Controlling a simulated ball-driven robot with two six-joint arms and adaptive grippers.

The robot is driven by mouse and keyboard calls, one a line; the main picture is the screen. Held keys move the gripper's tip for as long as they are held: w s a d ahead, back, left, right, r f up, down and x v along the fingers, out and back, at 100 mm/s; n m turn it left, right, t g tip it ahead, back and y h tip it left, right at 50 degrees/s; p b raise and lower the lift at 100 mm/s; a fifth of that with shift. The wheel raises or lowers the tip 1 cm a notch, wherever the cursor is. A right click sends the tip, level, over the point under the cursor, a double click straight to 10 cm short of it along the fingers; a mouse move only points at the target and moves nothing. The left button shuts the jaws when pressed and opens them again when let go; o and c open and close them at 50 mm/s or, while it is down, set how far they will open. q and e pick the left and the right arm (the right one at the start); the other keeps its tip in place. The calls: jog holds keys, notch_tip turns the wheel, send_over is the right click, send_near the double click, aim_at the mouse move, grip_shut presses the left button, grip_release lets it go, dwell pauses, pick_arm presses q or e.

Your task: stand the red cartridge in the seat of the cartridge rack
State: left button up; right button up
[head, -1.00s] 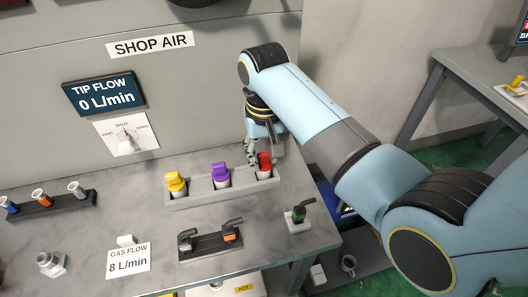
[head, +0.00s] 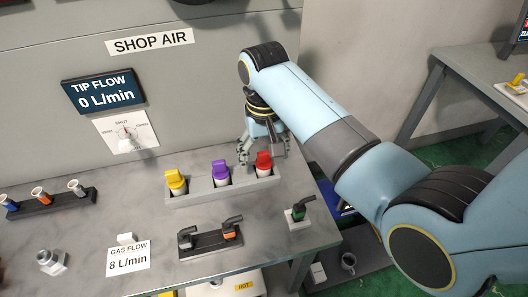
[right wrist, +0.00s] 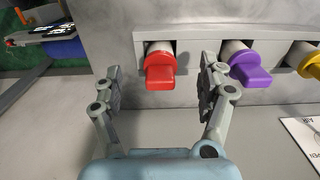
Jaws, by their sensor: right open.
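The red cartridge (head: 264,163) stands upright in the right-hand seat of the grey cartridge rack (head: 207,190). In the right wrist view the red cartridge (right wrist: 160,70) shows between and beyond my right gripper's fingers, in the rack (right wrist: 215,38). My right gripper (head: 262,153) is open and empty, just behind the red cartridge. In the right wrist view its fingers (right wrist: 160,85) are spread wide, apart from the cartridge. My left gripper is not in view.
A purple cartridge (head: 219,175) and a yellow cartridge (head: 175,182) stand in the same rack, left of the red one. Holders with dark torch-like parts (head: 210,241) and small nozzles (head: 43,199) sit on the grey bench.

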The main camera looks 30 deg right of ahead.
dwell(0.4)
jog(key=shift+r+p, duration=0.6)
jog(key=shift+r, duration=2.45)
jog(key=shift+f, duration=0.1)
